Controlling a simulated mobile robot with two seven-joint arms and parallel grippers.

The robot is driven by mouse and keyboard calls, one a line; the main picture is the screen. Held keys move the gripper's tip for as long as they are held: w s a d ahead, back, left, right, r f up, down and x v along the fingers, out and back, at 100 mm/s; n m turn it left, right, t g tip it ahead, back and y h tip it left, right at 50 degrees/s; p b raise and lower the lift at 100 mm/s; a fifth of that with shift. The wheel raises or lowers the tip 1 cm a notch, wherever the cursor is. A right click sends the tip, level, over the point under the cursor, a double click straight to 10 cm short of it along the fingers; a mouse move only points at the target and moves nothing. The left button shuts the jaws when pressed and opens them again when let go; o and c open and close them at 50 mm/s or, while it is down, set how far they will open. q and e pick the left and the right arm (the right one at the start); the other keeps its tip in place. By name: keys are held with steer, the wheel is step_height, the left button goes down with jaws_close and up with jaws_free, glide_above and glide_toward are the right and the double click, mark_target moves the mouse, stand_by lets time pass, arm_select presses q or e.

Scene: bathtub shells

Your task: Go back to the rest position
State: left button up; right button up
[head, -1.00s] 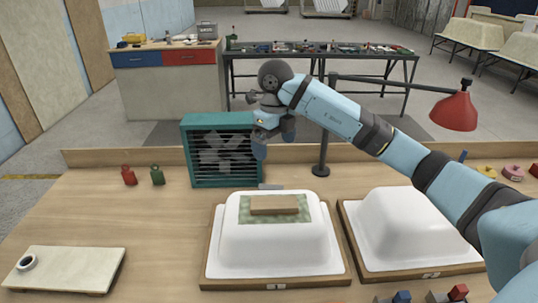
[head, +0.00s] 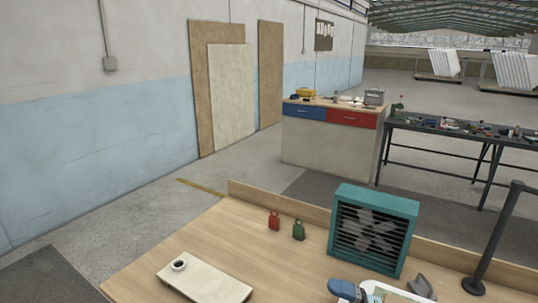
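The head view looks left across the workbench (head: 245,237). A small blue-grey piece (head: 347,286) shows at the bottom edge. It looks like a fingertip or part of my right arm, but too little shows to tell its opening or whether it holds anything. A sliver of the white shell with its green patch (head: 384,294) shows beside it, cut off by the frame. My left gripper is not in view.
A teal fan (head: 373,232) stands on the bench, with red (head: 274,220) and green (head: 298,230) bottles to its left. A pale board (head: 208,283) bears a small dark cup (head: 179,265). Floor is clear at left.

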steer(key=s+d+f+m+t+h+p, duration=0.1)
steer(key=s+d+f+m+h, duration=0.1)
steer(key=s+f+m+h, duration=0.3)
steer(key=s+d+f+m+t+h+p, duration=0.2)
steer(key=s+f+m+h, duration=0.4)
steer(key=f+m, duration=0.4)
steer(key=s+d+f+m+t+h+p, duration=0.1)
steer(key=s+d+f+m+h, duration=0.3)
steer(key=m, duration=0.9)
steer(key=shift+s+f+t+h, duration=0.35)
steer(key=shift+s+f+h, duration=0.2)
steer(key=shift+f, duration=0.3)
steer(key=shift+s+f+t+h, duration=0.35)
steer(key=shift+s+f+h, duration=0.2)
steer(key=shift+f, duration=0.25)
steer(key=shift+w, duration=0.1)
